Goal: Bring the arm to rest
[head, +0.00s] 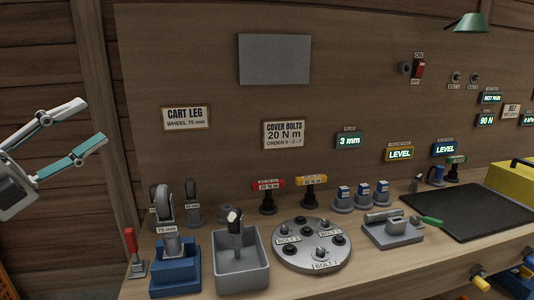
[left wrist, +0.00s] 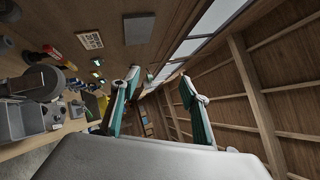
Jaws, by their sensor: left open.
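My left gripper (head: 94,120) reaches in from the left edge of the head view, its two white-and-teal fingers spread apart with nothing between them. It is in the air in front of the wooden wall, left of the bench and above its level, touching nothing. In the left wrist view the open fingers (left wrist: 159,75) also show empty, with the wall and roof beams beyond. My right gripper is in neither view.
The bench carries a blue bin (head: 175,278), a grey bin (head: 241,276), a round bolt plate (head: 311,258) and a black mat (head: 470,212). A red-handled tool (head: 130,242) stands at the bench's left end. The space around the left gripper is clear.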

